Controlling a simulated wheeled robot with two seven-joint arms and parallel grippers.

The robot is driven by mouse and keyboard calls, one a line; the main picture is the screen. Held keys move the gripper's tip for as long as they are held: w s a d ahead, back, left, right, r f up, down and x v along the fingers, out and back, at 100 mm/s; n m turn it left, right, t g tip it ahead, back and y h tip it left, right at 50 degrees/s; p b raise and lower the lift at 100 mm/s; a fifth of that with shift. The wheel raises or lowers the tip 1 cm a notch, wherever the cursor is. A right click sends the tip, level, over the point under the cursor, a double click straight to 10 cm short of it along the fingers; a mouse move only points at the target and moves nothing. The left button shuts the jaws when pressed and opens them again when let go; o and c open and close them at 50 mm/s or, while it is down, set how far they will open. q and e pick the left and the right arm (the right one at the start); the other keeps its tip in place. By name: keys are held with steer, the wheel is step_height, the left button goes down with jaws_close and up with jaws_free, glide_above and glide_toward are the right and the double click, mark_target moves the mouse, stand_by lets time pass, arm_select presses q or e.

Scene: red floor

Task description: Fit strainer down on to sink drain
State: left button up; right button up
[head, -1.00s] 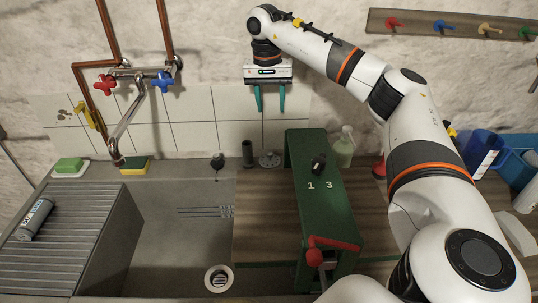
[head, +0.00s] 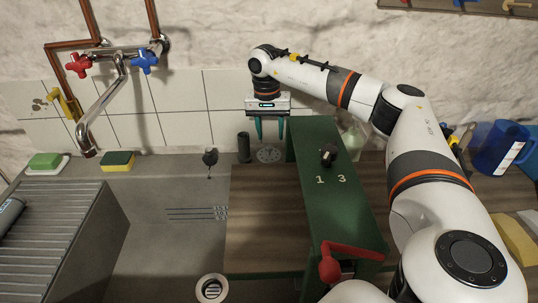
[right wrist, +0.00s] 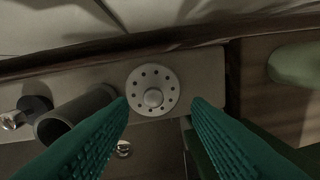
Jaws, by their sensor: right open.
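The strainer (head: 268,154) is a round grey metal disc with a ring of holes and a centre knob, lying flat on the ledge behind the sink. In the right wrist view the strainer (right wrist: 152,90) lies ahead, between the fingertips. My right gripper (head: 270,140) is open above the strainer, its green fingers pointing down, one to each side. The fingers (right wrist: 160,102) hold nothing. The sink drain (head: 212,289) is a pale ring with a dark slotted centre, low in the head view in the sink floor. My left gripper is out of view.
A dark tube (head: 244,147) and a black stopper-like piece (head: 210,158) stand left of the strainer. A green stand (head: 338,185) with a red handle rises close on the right. The faucet (head: 103,108) hangs over the sink's left part.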

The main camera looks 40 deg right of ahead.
mark_target(269, 146)
step_height(269, 146, down, 5)
steer(key=shift+w+a+f+p, duration=0.1)
steer(key=shift+p, duration=0.35)
steer(key=shift+c, duration=0.3)
jaws_close()
